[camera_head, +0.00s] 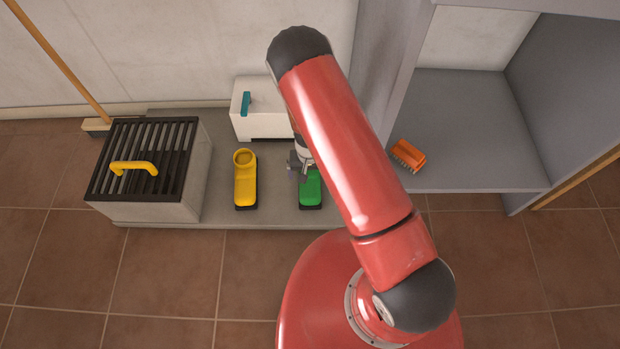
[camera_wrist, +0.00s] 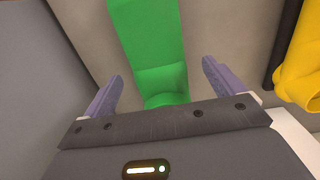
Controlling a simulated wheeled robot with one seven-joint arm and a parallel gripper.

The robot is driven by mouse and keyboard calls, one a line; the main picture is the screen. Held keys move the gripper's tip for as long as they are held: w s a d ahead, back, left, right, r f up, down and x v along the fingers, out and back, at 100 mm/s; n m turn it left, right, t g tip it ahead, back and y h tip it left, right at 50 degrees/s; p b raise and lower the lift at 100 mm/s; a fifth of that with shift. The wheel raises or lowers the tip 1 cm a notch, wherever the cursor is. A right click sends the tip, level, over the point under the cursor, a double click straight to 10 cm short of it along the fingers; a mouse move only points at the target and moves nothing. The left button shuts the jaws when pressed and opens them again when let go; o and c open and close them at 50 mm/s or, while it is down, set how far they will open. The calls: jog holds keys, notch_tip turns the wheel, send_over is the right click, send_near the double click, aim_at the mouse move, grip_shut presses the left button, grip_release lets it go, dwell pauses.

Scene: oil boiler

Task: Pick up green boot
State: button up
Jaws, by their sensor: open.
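The green boot (camera_head: 311,189) stands on a low grey slab in the head view, partly hidden by my gripper (camera_head: 302,170) and arm. In the wrist view the green boot (camera_wrist: 150,50) runs from the top edge down between the two purple fingers of my gripper (camera_wrist: 162,85). The fingers are spread apart, one on each side of the boot's near end, with gaps on both sides. My gripper is open and holds nothing. The lower end of the boot is hidden behind the gripper body.
A yellow boot (camera_head: 245,182) stands left of the green one. A white box (camera_head: 252,122) with a teal handle is behind. A slatted box (camera_head: 150,165) with a yellow handle stands at left. An orange brush (camera_head: 408,155) lies by the grey shelf (camera_head: 470,130) at right.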

notch_tip(320, 180, down, 4)
jog(key=shift+r, duration=0.1)
jog(key=c, duration=1.2)
jog(key=shift+c, duration=0.2)
jog(key=shift+w+r, duration=0.1)
